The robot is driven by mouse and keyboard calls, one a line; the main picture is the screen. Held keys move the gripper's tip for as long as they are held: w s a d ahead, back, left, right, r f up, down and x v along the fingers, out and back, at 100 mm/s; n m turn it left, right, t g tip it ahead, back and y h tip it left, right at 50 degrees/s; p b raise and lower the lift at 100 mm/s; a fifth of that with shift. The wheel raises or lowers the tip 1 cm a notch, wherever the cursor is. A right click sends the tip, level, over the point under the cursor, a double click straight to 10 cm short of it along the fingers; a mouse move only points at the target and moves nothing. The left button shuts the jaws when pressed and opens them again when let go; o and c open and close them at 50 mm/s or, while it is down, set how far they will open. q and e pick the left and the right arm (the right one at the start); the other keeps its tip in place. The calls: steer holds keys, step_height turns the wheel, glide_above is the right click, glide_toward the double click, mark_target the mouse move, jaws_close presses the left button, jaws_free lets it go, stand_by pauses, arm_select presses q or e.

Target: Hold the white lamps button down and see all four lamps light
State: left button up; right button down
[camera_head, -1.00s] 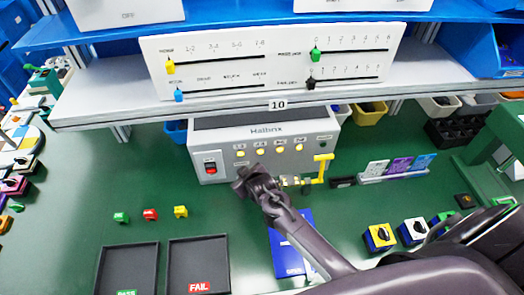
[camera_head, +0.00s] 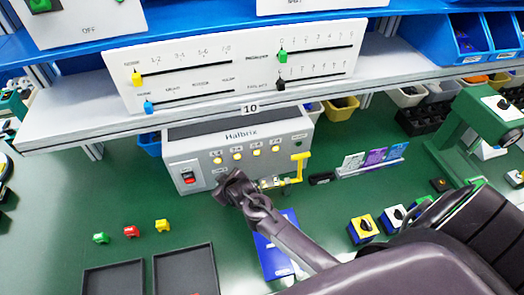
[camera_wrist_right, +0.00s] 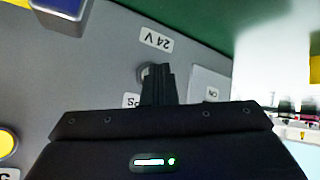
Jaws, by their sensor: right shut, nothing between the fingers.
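The grey Halbrix tester box (camera_head: 204,147) stands on the green bench under the shelf. Its row of round lamps is bright yellow, one of them the lamp (camera_head: 217,160) at the left; a yellow lamp (camera_wrist_right: 6,144) also shows at the left edge of the right wrist view. My right gripper (camera_head: 228,187) is shut and empty, fingers against the lower front of the box. In the right wrist view its fingertips (camera_wrist_right: 157,68) cover most of a round button (camera_wrist_right: 145,71) beside a partly hidden label ending in "PS". Contact depth is hidden. My left gripper is out of view.
A red switch (camera_head: 188,177) is left of the gripper; a yellow crank-shaped part (camera_head: 300,163) is right. A blue booklet (camera_head: 270,258) lies under my right arm. Dark trays (camera_head: 113,280) and small coloured knobs (camera_head: 131,231) lie front left. The shelf (camera_head: 60,132) overhangs behind.

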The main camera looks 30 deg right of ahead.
stand_by(0.9)
steer(key=shift+s+a+p, duration=0.2)
steer(key=shift+s+p, duration=0.5)
steer(key=shift+s, duration=0.1)
steer(key=shift+s+a+p, duration=0.15)
steer(key=shift+s+p, duration=0.25)
steer(key=s+p, duration=0.1)
steer(key=s+a+p, duration=0.1)
steer(key=s, duration=0.1)
steer(key=shift+s+r, duration=0.1)
steer(key=shift+s, duration=0.4)
